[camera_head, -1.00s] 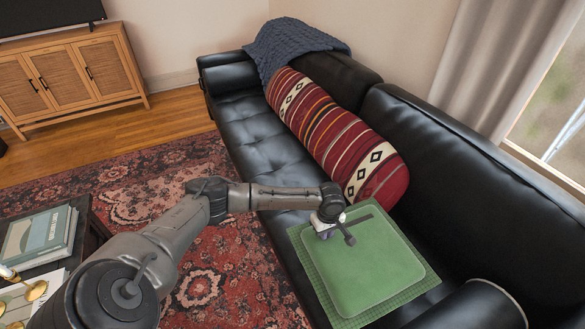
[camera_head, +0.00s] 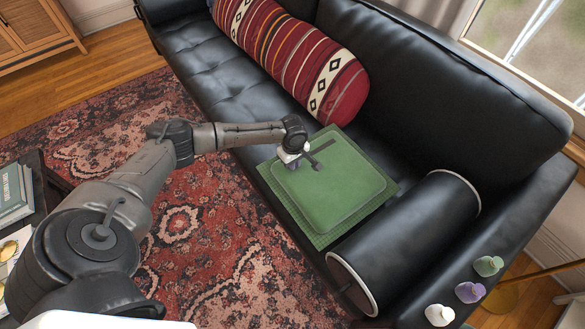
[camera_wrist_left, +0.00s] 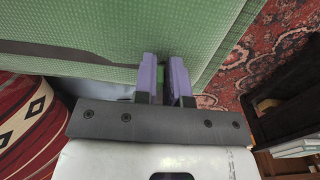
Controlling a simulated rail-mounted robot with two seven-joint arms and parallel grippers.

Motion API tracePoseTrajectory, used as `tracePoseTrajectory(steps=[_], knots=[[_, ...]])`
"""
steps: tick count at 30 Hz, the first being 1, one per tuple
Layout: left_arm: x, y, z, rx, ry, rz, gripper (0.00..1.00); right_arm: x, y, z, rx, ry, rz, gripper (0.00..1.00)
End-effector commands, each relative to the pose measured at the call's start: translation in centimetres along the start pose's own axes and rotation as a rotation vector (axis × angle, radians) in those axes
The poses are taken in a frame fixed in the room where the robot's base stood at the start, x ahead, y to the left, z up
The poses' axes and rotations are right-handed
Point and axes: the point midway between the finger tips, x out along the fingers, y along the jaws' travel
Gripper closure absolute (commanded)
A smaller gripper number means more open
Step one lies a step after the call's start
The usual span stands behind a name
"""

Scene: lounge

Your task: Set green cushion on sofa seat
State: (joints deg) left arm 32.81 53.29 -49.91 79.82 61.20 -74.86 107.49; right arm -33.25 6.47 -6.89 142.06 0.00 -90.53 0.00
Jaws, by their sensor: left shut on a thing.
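The green cushion (camera_head: 345,192) is flat and square, with a dark green strip near its far edge. It is over the black sofa seat (camera_head: 203,62), between the striped bolster and the black roll. A green checked square sheet (camera_head: 382,203) shows around its edges. I cannot tell whether the cushion touches the seat. My left gripper (camera_head: 303,162) is at the cushion's far left part, shut on it. In the left wrist view, the purple-padded fingers (camera_wrist_left: 165,78) have a bit of green between them, and green checked fabric fills the top. My right gripper is not in view.
A red striped bolster (camera_head: 290,58) lies along the sofa back. A black cylindrical roll (camera_head: 405,235) is near the right armrest, which bears three small bottle-like items (camera_head: 470,292). A low table with books (camera_head: 14,195) stands at the left. A patterned rug (camera_head: 205,245) covers the floor.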

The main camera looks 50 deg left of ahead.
Motion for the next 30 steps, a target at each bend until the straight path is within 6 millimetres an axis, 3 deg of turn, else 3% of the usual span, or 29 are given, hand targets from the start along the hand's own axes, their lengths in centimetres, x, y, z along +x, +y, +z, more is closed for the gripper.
tracePoseTrajectory(steps=[9,16,17,24,30], knots=[[3.4,0.1,0.0,-0.001,-0.001,0.003,1.0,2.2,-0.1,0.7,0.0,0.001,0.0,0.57],[3.4,0.0,0.0,0.0,0.0,0.002,1.0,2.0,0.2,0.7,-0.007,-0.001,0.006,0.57],[3.5,-0.1,0.0,0.0,0.001,-0.001,0.87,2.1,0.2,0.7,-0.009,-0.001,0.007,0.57],[3.5,-0.1,0.0,0.0,0.001,-0.001,0.64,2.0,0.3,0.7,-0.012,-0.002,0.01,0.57],[3.5,-0.1,0.0,0.0,0.0,0.0,0.63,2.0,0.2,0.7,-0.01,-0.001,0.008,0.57]])
